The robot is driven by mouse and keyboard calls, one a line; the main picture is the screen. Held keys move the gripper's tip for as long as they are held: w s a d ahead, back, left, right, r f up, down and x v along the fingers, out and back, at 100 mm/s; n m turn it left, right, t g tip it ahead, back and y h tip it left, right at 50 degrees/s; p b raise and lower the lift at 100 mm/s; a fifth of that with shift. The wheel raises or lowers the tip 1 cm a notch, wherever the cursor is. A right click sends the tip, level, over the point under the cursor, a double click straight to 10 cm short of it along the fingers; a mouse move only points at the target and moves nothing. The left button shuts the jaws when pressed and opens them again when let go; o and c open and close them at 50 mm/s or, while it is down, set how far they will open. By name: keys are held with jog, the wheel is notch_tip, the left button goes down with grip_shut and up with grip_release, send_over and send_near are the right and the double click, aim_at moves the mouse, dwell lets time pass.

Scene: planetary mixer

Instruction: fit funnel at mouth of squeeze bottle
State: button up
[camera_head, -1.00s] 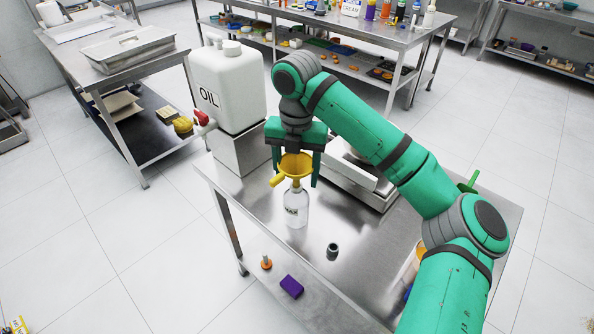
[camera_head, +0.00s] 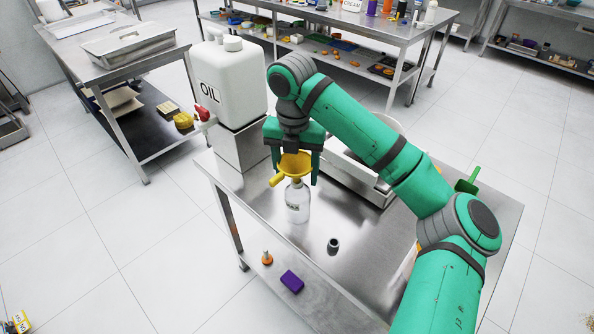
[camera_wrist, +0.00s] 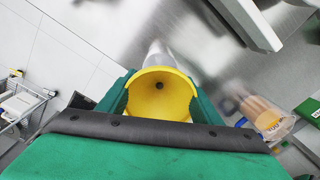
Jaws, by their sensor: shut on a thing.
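The yellow funnel (camera_head: 295,165) is between the fingers of my gripper (camera_head: 295,178), which is shut on it. The funnel points down over the clear squeeze bottle (camera_head: 297,205), which stands upright on the steel table. The funnel's lower end meets the bottle's top in the head view; I cannot tell if the spout is inside the mouth. In the wrist view I look down into the funnel bowl (camera_wrist: 160,97), with the bottle (camera_wrist: 158,50) partly hidden behind it.
A white OIL canister (camera_head: 228,85) with a red tap stands on a metal block to the left. A small dark cap-like piece (camera_head: 333,246) is on the table (camera_head: 345,285) in front. A scale-like appliance (camera_head: 350,175) stands right of the bottle, behind my arm.

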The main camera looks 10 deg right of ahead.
jog(key=shift+d, duration=0.35)
dwell(0.3)
jog(key=o, duration=1.1)
jog(key=shift+o, duration=0.2)
notch_tip(320, 180, up, 11)
jog(key=shift+w+f, duration=0.1)
